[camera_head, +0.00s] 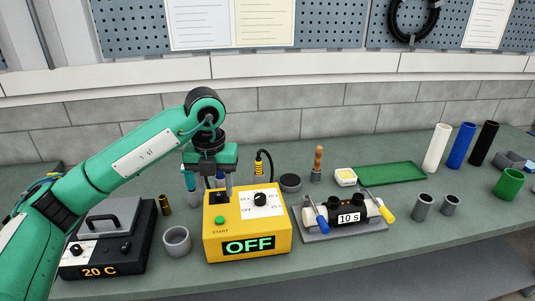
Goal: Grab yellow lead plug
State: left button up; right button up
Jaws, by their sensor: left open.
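The yellow lead plug (259,168) stands upright just behind the yellow box, a black and yellow piece with a black cable arching from its top to the right. The yellow box (222,243) has a green OFF display, a black knob and a START button. My left gripper (209,190) points down behind the box's left rear part, to the left of the plug and apart from it. Its fingers are spread. Small bluish pieces show near the fingers, partly hidden. My right gripper is not in view.
A black unit reading 20 C (103,269) and a grey cup (177,242) stand left of the box. A clamp fixture reading 10 S (345,222) stands right. A black round puck (290,183) sits right of the plug.

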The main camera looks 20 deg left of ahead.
aim_at(259, 169)
jog(key=i, duration=1.05)
